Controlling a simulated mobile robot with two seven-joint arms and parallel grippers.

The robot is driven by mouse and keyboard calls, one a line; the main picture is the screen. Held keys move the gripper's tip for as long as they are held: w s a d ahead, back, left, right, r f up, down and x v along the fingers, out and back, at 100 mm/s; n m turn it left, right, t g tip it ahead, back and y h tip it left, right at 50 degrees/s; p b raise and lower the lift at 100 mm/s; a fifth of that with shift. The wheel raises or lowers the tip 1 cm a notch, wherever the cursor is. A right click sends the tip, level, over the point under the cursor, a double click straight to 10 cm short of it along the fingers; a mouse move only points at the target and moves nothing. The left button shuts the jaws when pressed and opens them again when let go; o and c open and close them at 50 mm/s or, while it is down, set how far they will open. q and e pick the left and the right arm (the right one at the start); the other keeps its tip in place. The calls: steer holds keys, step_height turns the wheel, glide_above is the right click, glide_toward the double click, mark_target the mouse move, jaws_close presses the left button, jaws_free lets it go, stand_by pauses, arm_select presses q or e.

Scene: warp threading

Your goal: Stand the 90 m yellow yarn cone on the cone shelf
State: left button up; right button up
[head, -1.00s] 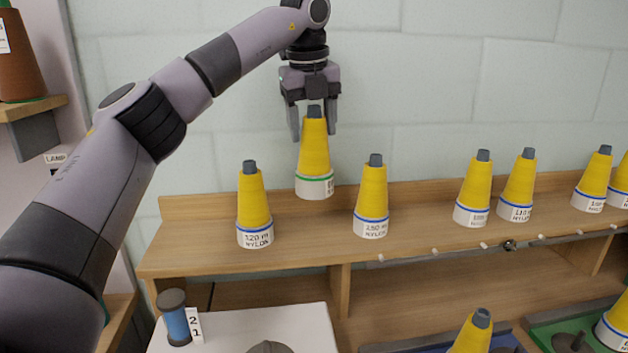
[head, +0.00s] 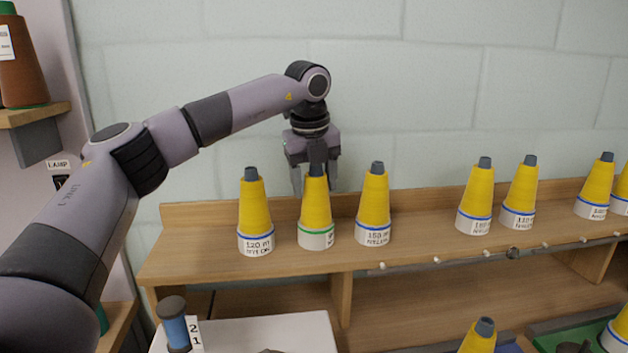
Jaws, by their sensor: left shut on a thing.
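My left gripper (head: 316,178) points down from above and is shut on the grey tip of a yellow yarn cone (head: 316,205) with a green ring and white base. The cone is upright, at the level of the wooden cone shelf (head: 200,258), and its base looks to be on or just above the board. The writing on its label is mostly turned away. It is between the 120 m nylon cone (head: 255,215) on the left and the 150 m nylon cone (head: 374,207) on the right, apart from both. My right gripper is out of view.
More blue-ringed yellow cones (head: 475,198) (head: 520,195) (head: 596,188) stand further right on the shelf. Below are a white surface (head: 270,335) with a blue spool (head: 173,325) and another yellow cone (head: 479,337). A brown cone (head: 22,60) stands on a bracket at left.

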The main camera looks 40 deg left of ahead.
mark_target(311, 199)
arm_select(q)
steer(key=shift+f, duration=0.2)
steer(key=o, duration=0.9)
steer(key=shift+r, duration=0.1)
steer(key=v, duration=1.2)
steer(key=shift+d+r, duration=0.1)
